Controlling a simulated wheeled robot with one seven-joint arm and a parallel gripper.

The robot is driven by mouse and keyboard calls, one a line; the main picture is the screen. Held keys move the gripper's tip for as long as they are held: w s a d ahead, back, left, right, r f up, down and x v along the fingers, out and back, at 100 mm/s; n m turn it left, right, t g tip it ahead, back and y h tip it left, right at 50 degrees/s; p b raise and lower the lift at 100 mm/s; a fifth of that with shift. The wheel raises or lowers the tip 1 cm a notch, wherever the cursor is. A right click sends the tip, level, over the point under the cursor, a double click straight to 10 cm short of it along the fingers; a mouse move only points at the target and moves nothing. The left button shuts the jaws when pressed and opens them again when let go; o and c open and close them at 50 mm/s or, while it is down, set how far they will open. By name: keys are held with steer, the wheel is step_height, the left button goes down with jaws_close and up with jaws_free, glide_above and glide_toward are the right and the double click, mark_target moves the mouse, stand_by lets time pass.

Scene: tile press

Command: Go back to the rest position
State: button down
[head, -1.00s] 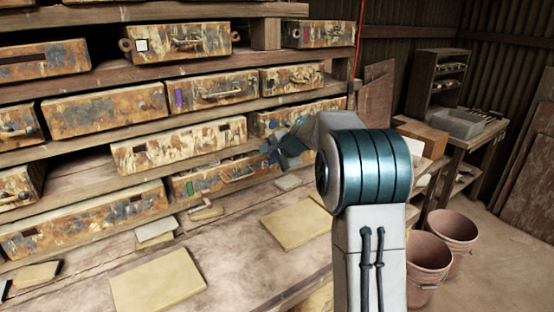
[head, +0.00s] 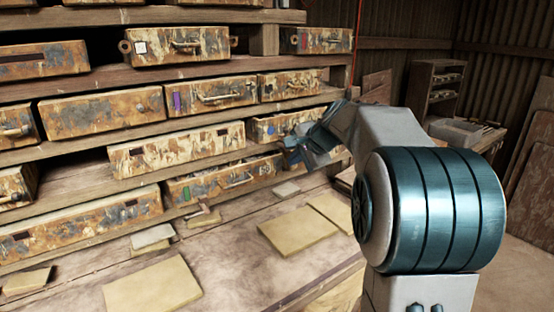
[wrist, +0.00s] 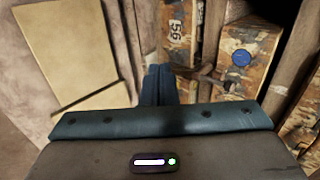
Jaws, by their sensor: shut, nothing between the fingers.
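My gripper (head: 293,158) is at the end of my arm, in front of the right end of the drawer shelves in the head view. In the wrist view my gripper (wrist: 158,82) has its two blue fingers together, with nothing between them. Below and beyond the fingers the wrist view shows a drawer front marked 56 (wrist: 174,32) and a drawer with a blue round mark (wrist: 241,58). A pale tile (wrist: 75,50) lies on the bench at the left of that view. The gripper's contact with the drawers cannot be told.
Rusty drawers (head: 108,108) fill several wooden shelves. Pale tiles (head: 152,284) lie on the bench (head: 232,258), with another tile (head: 298,230) closer to my arm. A side table with a grey bin (head: 455,131) stands at the right. The floor there is partly hidden by my arm.

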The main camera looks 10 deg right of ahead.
steer(key=s+a+f+n+g+h+p, duration=0.1)
steer(key=s+f+n, duration=0.3)
steer(key=s, duration=0.7)
steer(key=s+a+f+n+g+h+p, duration=0.1)
steer(key=s+a+f+n+g, duration=0.2)
steer(key=s, duration=0.8)
steer(key=s+a+f+n+g+h+p, duration=0.1)
steer(key=s+f+n, duration=0.4)
steer(key=s, duration=0.6)
steer(key=a+n+g, duration=0.1)
steer(key=a, duration=0.1)
steer(key=shift+s+a+f+n, duration=0.15)
steer(key=shift+s+a+n, duration=0.15)
steer(key=shift+a, duration=0.05)
